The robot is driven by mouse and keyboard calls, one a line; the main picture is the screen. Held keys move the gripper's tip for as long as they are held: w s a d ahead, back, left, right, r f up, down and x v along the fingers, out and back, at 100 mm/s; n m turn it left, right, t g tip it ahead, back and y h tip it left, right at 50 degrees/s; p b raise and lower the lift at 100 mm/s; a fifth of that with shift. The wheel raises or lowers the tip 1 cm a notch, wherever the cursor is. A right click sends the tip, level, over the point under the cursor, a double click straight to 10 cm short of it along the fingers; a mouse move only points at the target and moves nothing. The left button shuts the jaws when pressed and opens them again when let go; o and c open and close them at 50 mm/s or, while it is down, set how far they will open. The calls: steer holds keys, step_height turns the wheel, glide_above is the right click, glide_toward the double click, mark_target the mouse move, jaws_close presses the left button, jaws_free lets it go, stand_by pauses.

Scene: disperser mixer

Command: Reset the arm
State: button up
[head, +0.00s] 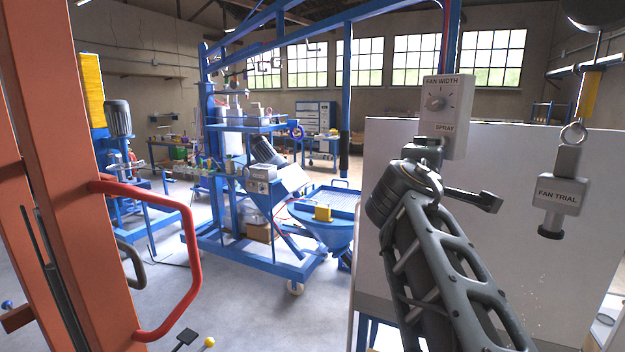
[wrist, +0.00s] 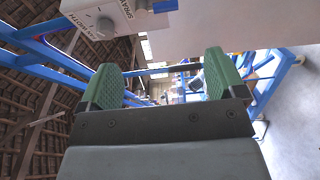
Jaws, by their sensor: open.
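My gripper (wrist: 163,78) shows in the wrist view with its two green ridged fingers apart and nothing held between them. A white control box (wrist: 100,18) with a knob, marked "FAN WIDTH" and "SPRAY", is beyond the fingers at the upper left there. In the head view my dark grey arm rises from the lower right in front of a white panel (head: 565,270), its upper end close below the same control box (head: 455,90). I cannot tell from the head view whether arm and box touch. The fingers are not clearly seen in the head view.
A grey pendant marked "FAN TRIAL" (head: 562,195) hangs at the right. A blue-framed mixer machine (head: 262,262) stands in the middle distance. An orange post (head: 65,150) with a red handle (head: 188,260) is close at the left. Grey floor lies open between.

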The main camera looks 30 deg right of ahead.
steer(key=w+a+f+m+g+y, duration=0.1)
steer(key=a+f+m+y, duration=0.15)
steer(key=f, duration=0.65)
steer(key=a+f+m+g+y, duration=0.2)
steer(key=f+m+y, duration=0.2)
steer(key=f, duration=0.5)
steer(key=s+a+f+g+y, duration=0.2)
steer(key=a+f+y, duration=0.6)
steer(key=a+f, duration=0.9)
steer(key=shift+s+a+f+y, duration=0.15)
steer(key=shift+s+a+y, duration=0.3)
steer(key=shift+a, duration=1.25)
steer(key=shift+c, duration=0.3)
